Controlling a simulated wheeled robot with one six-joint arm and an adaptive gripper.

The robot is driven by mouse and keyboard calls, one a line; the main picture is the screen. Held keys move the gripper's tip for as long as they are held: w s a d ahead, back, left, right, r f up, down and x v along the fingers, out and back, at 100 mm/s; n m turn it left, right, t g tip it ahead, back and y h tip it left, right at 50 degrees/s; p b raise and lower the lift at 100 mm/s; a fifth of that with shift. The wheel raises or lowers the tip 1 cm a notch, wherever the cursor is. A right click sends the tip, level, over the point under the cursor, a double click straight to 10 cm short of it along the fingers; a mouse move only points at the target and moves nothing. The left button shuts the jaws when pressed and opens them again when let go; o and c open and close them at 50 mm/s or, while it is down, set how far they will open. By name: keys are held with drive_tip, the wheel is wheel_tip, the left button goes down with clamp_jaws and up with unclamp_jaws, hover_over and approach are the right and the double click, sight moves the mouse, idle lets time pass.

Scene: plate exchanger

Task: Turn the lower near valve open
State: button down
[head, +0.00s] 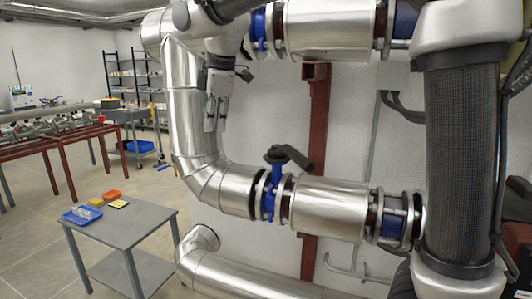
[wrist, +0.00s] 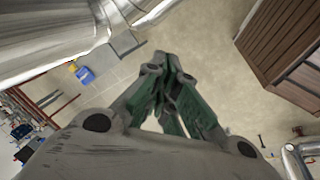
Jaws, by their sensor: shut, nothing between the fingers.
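The lower valve has a blue body (head: 270,197) between flanges in the lower silver pipe, in the middle of the head view. Its dark lever handle (head: 290,157) sits on top and points right in the picture. My gripper (head: 214,128) is up and to the left of the handle, apart from it, in front of the vertical silver pipe. Its fingers point down. In the wrist view my gripper (wrist: 168,100) is shut and empty. The lower valve cannot be made out in the wrist view.
An upper blue valve (head: 258,30) sits in the upper silver pipe (head: 325,30). A red-brown post (head: 317,120) stands behind the pipes. A grey table (head: 125,222) with a blue tray (head: 82,214) stands at lower left. Open floor lies at left.

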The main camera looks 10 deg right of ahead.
drive_tip(key=s+d+r+g+h, duration=0.3)
drive_tip(key=s+d+h, duration=0.25)
drive_tip(key=d, duration=0.35)
drive_tip(key=d+r+x, duration=0.1)
drive_tip(key=d+x, duration=0.1)
drive_tip(key=x, duration=1)
drive_tip(key=shift+s+d+f+y, duration=0.2)
drive_tip(key=shift+s+d+y, duration=0.1)
drive_tip(key=shift+s+y, duration=0.1)
drive_tip(key=shift+d, duration=0.1)
